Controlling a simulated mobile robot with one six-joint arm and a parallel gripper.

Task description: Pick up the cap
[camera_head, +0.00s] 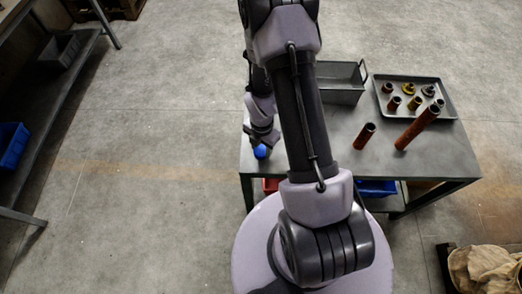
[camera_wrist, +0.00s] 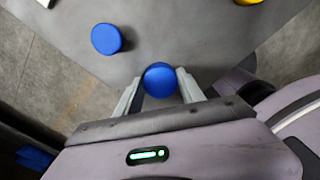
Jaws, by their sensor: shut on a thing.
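A round blue cap (camera_wrist: 160,80) sits between the two grey fingers of my gripper (camera_wrist: 160,74), which is shut on it. A second round blue cap (camera_wrist: 107,39) stands on the grey table, apart from the fingers, up and left in the wrist view. In the head view, my gripper (camera_head: 262,137) is at the left end of the table, with a blue cap (camera_head: 261,151) showing just below it. I cannot tell which of the two caps that is. From these views I cannot tell whether the held cap is clear of the table top.
The grey table (camera_head: 443,157) carries two rusty tubes, one short (camera_head: 365,136) and one long (camera_head: 417,128). A tray (camera_head: 447,111) with several small parts and an open grey metal box (camera_head: 340,97) stand at the back. Bare floor lies left of the table.

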